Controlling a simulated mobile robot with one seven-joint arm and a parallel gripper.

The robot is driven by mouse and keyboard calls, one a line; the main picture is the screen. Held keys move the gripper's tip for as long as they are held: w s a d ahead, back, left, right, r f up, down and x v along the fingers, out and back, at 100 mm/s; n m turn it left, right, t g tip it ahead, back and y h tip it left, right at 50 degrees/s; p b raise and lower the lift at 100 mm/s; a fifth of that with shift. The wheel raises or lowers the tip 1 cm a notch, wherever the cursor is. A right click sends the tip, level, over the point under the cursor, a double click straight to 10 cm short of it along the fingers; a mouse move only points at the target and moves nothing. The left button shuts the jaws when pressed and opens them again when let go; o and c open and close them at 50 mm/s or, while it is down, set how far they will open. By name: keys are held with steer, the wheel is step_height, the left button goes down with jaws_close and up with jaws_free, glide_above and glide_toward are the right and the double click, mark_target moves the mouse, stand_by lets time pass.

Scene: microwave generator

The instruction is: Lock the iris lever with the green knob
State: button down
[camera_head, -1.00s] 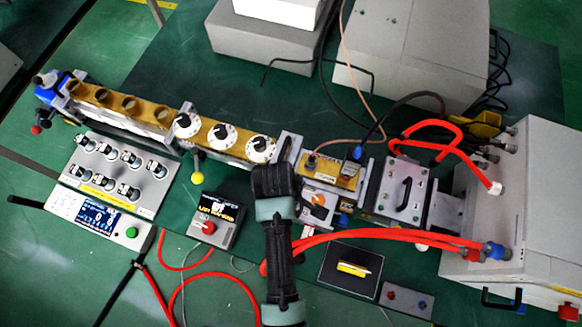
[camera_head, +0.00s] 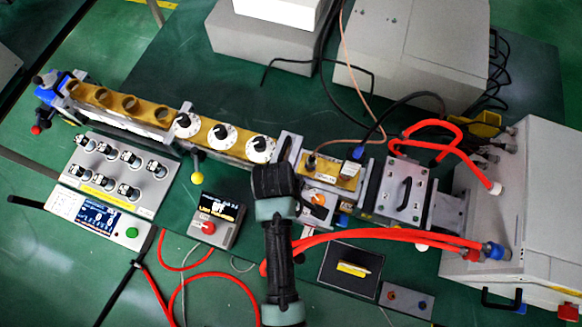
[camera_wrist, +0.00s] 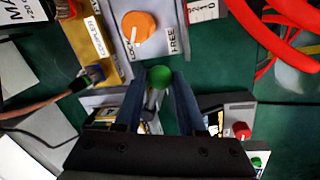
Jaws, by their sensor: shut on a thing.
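In the wrist view, the green knob (camera_wrist: 160,77) sits on the end of a short grey metal rod, the lever (camera_wrist: 153,103). My gripper (camera_wrist: 160,84) is shut on the green knob, with one dark finger at each side. Just beyond it, an orange dial (camera_wrist: 139,27) sits on a grey plate between the labels LOCK and FREE. Its white mark points down and left, toward LOCK. In the head view, the orange dial (camera_head: 318,199) shows just right of my wrist. My wrist hides the green knob and my fingertips there.
A small box with a screen and red button (camera_head: 217,217) stands left of my arm. Red hoses (camera_head: 390,236) run close on the right. The long brass waveguide (camera_head: 215,135) lies behind. A dark panel (camera_head: 350,268) lies at the front right.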

steer(key=shift+a+r, duration=0.1)
steer(key=shift+a, duration=0.05)
steer(key=shift+s+a+r+m+p, duration=0.1)
steer(key=shift+s+a+m+p, duration=0.1)
steer(key=shift+m+p, duration=0.3)
steer(key=shift+s+a+m+p, duration=0.1)
steer(key=shift+a+m+p, duration=0.1)
steer(key=shift+m+p, duration=0.3)
steer(key=shift+s+a+m+g+h+p, duration=0.15)
steer(key=shift+a+m+g+p, duration=0.2)
steer(key=shift+a+m, duration=0.9)
steer(key=shift+w+a+m+g+h+p, duration=0.1)
steer(key=shift+a+m+g+p, duration=0.3)
steer(key=shift+m, duration=1.7)
steer(key=shift+s+a+m+g+h+p, duration=0.15)
steer(key=shift+a+m+g+p, duration=0.15)
steer(key=shift+a+m, duration=1)
steer(key=shift+w+d+m, duration=0.15)
steer(key=shift+d+m, duration=0.2)
steer(key=shift+m, duration=0.1)
steer(key=c, duration=0.5)
jaws_free()
steer(key=shift+f, duration=0.2)
steer(key=r, duration=0.4)
steer(key=a+r, duration=0.1)
steer(key=r, duration=0.3)
steer(key=a+r, duration=0.1)
steer(key=r, duration=0.4)
steer(key=shift+w+a, duration=0.1)
steer(key=shift+a, duration=0.15)
